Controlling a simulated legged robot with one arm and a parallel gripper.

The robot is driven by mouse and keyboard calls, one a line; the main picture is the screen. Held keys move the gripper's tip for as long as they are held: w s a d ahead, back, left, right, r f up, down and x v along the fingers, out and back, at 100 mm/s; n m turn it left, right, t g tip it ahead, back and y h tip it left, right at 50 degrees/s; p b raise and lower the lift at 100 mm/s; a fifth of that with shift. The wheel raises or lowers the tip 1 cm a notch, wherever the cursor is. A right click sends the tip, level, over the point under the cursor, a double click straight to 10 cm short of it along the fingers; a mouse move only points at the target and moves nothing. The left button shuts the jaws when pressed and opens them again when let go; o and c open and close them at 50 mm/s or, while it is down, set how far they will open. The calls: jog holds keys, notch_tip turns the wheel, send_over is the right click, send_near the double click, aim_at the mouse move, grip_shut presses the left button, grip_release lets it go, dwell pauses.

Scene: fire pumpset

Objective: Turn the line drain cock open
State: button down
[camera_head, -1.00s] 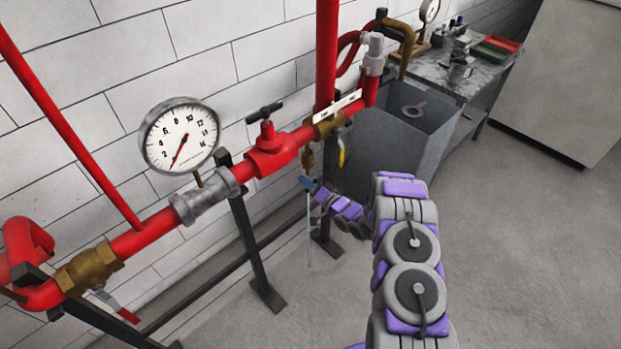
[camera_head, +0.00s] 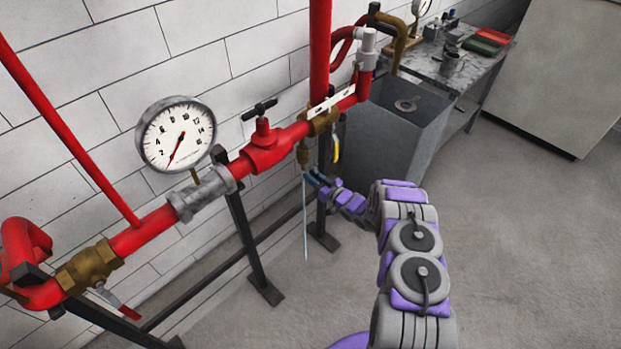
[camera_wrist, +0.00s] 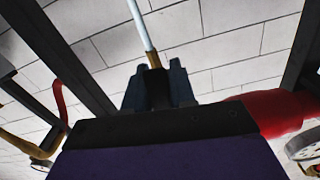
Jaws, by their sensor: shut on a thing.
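The line drain cock (camera_head: 304,153) is a small brass fitting hanging below the red pipe in the head view. A thin pale-blue line (camera_head: 306,225), which looks like a stream of water, runs straight down from it. My gripper (camera_head: 316,178) is at the cock's lower end, coming from the right. In the wrist view, my gripper's dark jaws (camera_wrist: 158,85) are closed around the cock, and a brass end (camera_wrist: 153,60) shows between them with the pale line leaving it. The cock's handle is hidden by the jaws, so its angle cannot be told.
A red valve (camera_head: 264,148) with a black handle and a round gauge (camera_head: 176,134) are on the pipe to the left. A yellow lever (camera_head: 336,149) hangs close beside the cock. A grey bin (camera_head: 400,130) stands behind. The floor at right is clear.

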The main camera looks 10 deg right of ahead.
jog(key=shift+w+d+f+n, duration=0.1)
jog(key=shift+d+f+n, duration=0.3)
jog(key=shift+n, duration=0.3)
jog(key=c, duration=1.3)
grip_release()
jog(key=shift+o, duration=0.7)
jog(key=shift+w+f, duration=0.15)
jog(key=shift+w, duration=0.05)
jog(key=shift+o, duration=0.7)
jog(key=shift+r, duration=0.3)
jog(key=p+v, duration=0.2)
jog(key=v, duration=1.5)
jog(key=shift+s+d, duration=0.15)
